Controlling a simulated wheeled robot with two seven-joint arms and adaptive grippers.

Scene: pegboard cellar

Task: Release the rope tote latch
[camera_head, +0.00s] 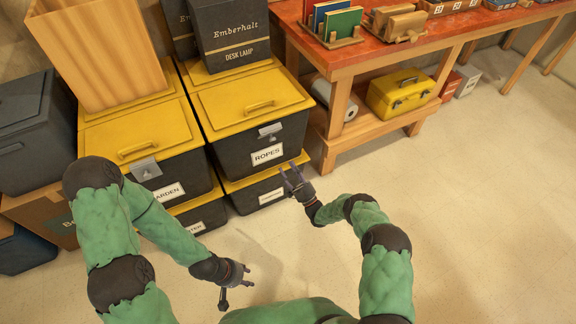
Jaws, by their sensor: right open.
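The rope tote (238,128) is a dark grey box with a yellow lid (251,100) and a white ROPES label (267,154). Its grey latch (270,130) sits at the front edge of the lid, above the label, and appears to lie against the tote. The lid is down. My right gripper (291,171) is open and empty, below and to the right of the label, apart from the latch. My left gripper (236,289) is low over the floor, well in front of the totes; its fingers look spread and hold nothing.
The rope tote stands on another tote (243,199). A GARDEN tote (187,178) stands at its left. A red-topped workbench (365,52) stands at the right, with a yellow toolbox (399,94) below. The floor in front is clear.

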